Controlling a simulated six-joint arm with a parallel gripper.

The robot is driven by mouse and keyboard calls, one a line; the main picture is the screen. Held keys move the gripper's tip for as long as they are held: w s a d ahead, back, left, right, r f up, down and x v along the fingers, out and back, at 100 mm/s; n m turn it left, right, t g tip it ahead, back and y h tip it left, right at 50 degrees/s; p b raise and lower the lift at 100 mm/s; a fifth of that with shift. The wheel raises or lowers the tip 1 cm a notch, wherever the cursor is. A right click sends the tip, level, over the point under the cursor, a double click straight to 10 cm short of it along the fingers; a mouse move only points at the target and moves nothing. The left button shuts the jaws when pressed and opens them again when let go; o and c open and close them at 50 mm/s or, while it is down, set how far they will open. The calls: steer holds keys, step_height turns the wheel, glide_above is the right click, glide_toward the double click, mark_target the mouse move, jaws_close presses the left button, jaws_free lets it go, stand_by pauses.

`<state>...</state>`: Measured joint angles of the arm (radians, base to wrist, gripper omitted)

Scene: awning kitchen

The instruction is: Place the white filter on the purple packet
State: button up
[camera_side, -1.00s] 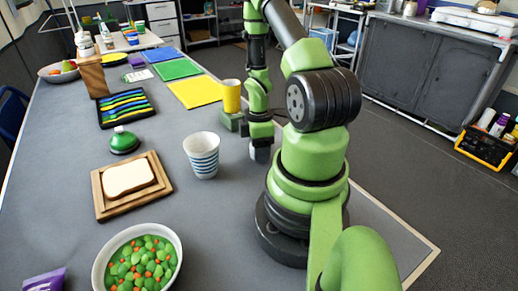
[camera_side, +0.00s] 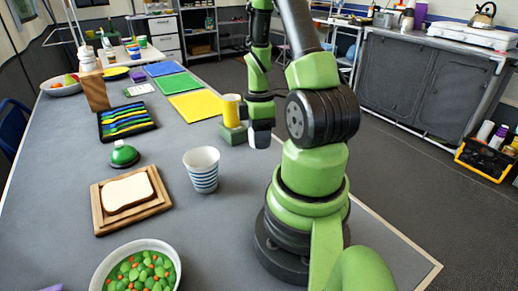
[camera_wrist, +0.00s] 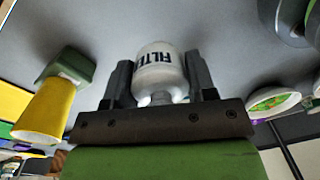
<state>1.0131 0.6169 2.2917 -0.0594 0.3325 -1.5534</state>
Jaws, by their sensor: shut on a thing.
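The white filter (camera_wrist: 160,72), a rounded white body with dark lettering, is between the two fingers of my gripper (camera_wrist: 160,88) in the wrist view. My gripper is shut on it. In the side view my gripper (camera_side: 262,128) hangs above the grey table beside the yellow cup, and only a little of the filter shows below the fingers. A purple packet (camera_side: 52,288) shows as a thin sliver at the bottom left edge of the side view; most of it is cut off. It is far from my gripper.
The striped cup (camera_side: 202,172), bread on a wooden board (camera_side: 97,205), green-capped item (camera_side: 124,155) and vegetable bowl (camera_side: 105,265) stand on the left part of the table. The yellow cup (camera_side: 231,110) and green block (camera_side: 233,133) are close by my gripper.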

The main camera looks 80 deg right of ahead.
steer(key=shift+r, duration=1.1)
step_height(320, 180, up, 7)
steer(key=shift+r, duration=0.1)
steer(key=shift+w+r, duration=0.15)
steer(key=shift+w, duration=0.4)
steer(key=w+a+m, duration=0.4)
steer(key=w+a, duration=0.3)
steer(key=w, duration=0.4)
steer(key=w+a+m, duration=0.4)
steer(key=w+a, duration=0.4)
steer(key=w, duration=0.3)
steer(key=a+m, duration=0.8)
steer(key=a, duration=2)
steer(key=shift+t, duration=0.3)
step_height(320, 180, down, 10)
steer(key=shift+w+a+f, duration=0.1)
steer(key=shift+f, duration=2.5)
steer(key=shift+f, duration=0.1)
